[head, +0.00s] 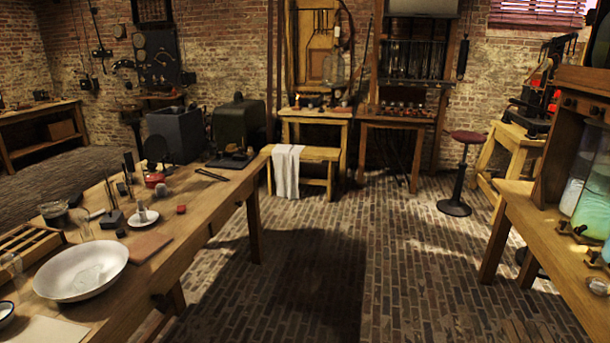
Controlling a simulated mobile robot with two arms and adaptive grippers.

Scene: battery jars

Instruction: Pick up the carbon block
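Several small dark pieces stand on the long wooden table (195,222) at the left, and I cannot tell for sure which is the carbon block. A dark block with an upright rod (112,219) stands near the table's middle, left of a white saucer (150,219) with a small grey piece on it. A small dark lump (121,232) lies in front of that block. A dark grey lump (161,190) sits farther back near a red round thing (154,180). Neither of my grippers shows in the head view.
A white bowl (62,282), a slotted wooden tray (28,245), glassware and a reddish-brown slab (148,247) crowd the table's near part. The brick floor (300,270) is open to the right, up to another table (545,235) with jars.

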